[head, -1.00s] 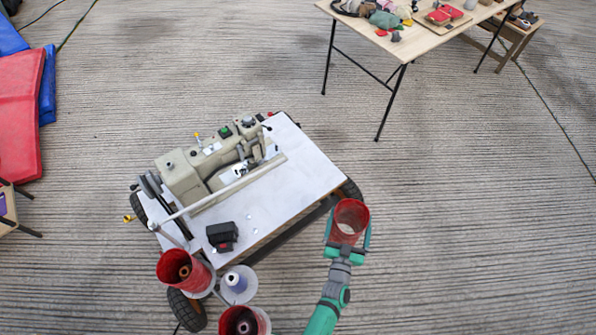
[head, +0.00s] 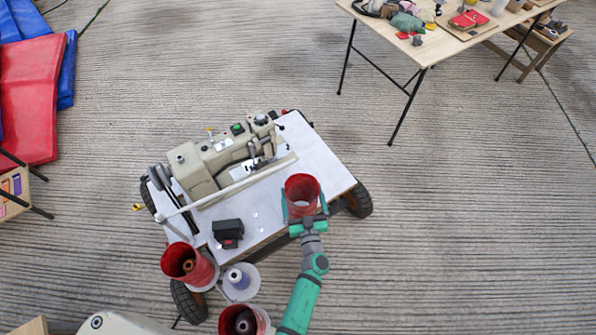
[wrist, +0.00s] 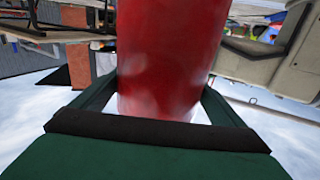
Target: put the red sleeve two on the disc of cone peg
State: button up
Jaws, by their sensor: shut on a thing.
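My gripper (head: 304,205) is shut on a red sleeve (head: 302,187), an open tube held with its mouth facing up. In the head view it appears over the right part of the white cart top; its height above the top is hard to tell. In the wrist view the red sleeve (wrist: 165,60) fills the middle between the fingers.
Two other red sleeves, left (head: 203,272) and near (head: 228,317), surround cones beside the bare peg. A sewing machine (head: 205,165) with a long pale bar and a black box (head: 228,231) occupy the cart top (head: 325,165). A cluttered table (head: 440,45) stands far right.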

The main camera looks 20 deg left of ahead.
aim_at(300, 179)
jog(key=x, duration=0.8)
jog(key=shift+w+a+r, duration=0.1)
jog(key=shift+w, duration=0.25)
jog(key=w, duration=0.1)
jog(key=w+a+f, duration=0.1)
jog(key=w, duration=0.1)
jog(key=shift+a+f, duration=0.3)
jog(key=shift+s+f, duration=0.1)
jog(key=o, duration=1.1)
